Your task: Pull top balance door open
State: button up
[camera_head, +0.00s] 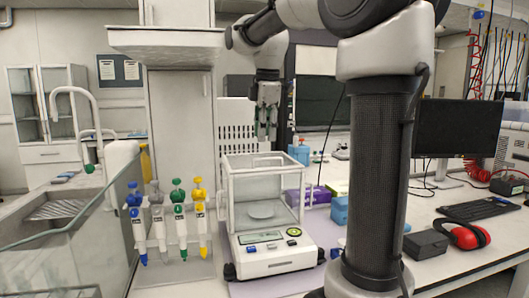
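The balance (274,262) stands on the bench in the middle of the view, a white base with a display and coloured buttons. Its clear draft shield (265,190) rises above the base, with a round weighing pan (261,210) inside. The top balance door (255,162) is the clear panel at the top of the shield; it looks closed, though its edges are hard to make out. My gripper (266,132) points down above and behind the shield's top in the picture, apart from it. Its fingers show a gap with nothing between them.
A rack of pipettes with blue, grey, green and yellow tops (179,225) stands close to the left of the balance. A sink (65,207) lies further left. Purple (310,195) and blue boxes are at right. A monitor (458,128), keyboard and red ear muffs (469,236) sit far right.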

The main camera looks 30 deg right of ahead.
send_over(264, 168)
notch_tip(264, 168, down, 7)
jog(key=shift+s+a+r, duration=0.15)
jog(key=shift+c, duration=0.3)
grip_shut()
